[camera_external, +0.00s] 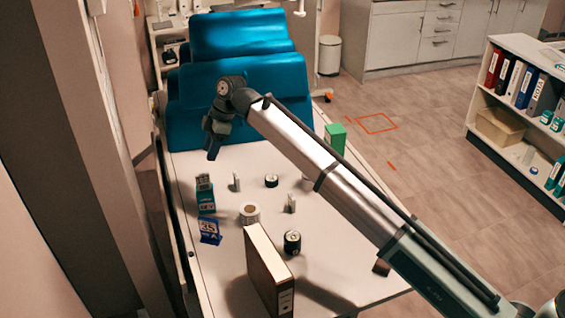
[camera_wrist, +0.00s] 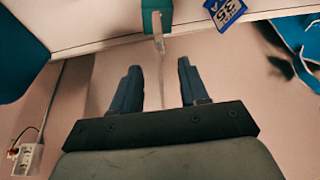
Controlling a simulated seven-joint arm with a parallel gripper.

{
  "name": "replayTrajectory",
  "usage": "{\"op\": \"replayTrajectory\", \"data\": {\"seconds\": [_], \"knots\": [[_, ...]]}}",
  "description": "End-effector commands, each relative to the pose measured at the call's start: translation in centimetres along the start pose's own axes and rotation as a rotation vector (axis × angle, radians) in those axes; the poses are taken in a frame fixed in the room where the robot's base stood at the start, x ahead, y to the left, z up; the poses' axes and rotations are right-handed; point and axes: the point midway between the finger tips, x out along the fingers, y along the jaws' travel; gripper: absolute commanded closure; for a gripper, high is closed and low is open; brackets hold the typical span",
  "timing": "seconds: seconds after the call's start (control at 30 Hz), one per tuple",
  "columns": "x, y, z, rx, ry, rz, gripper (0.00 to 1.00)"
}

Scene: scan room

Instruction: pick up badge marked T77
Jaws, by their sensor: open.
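I cannot read T77 on anything in either view. A blue badge or card stand (camera_external: 209,231) marked 35 is at the table's left side; a blue piece with 35 also shows upside down in the wrist view (camera_wrist: 225,12). Two small pale upright pieces, one behind (camera_external: 236,182) and one in front (camera_external: 291,203), stand mid-table; their markings are too small to read. My gripper (camera_external: 212,152) hangs over the far left of the table, apart from these things.
A teal box (camera_external: 206,201), tape roll (camera_external: 250,213), dark cylinders (camera_external: 292,242), (camera_external: 271,181) and a green box (camera_external: 335,138) stand on the white table (camera_external: 222,285). A tall brown binder (camera_external: 268,272) stands in front. A blue couch (camera_external: 240,85) is behind; a wall borders the left.

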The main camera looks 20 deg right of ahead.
Motion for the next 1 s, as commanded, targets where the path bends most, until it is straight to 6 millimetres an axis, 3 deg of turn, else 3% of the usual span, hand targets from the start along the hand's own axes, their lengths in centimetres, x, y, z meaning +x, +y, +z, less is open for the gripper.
{"op": "replayTrajectory", "data": {"seconds": [0.37,0.73,1.0], "knots": [[0.0,0.0,0.0,0.0,0.0,0.0,0.56],[0.0,0.0,0.0,0.0,0.0,0.0,0.21],[0.02,0.15,0.26,0.003,-0.001,0.0,0.21]]}}
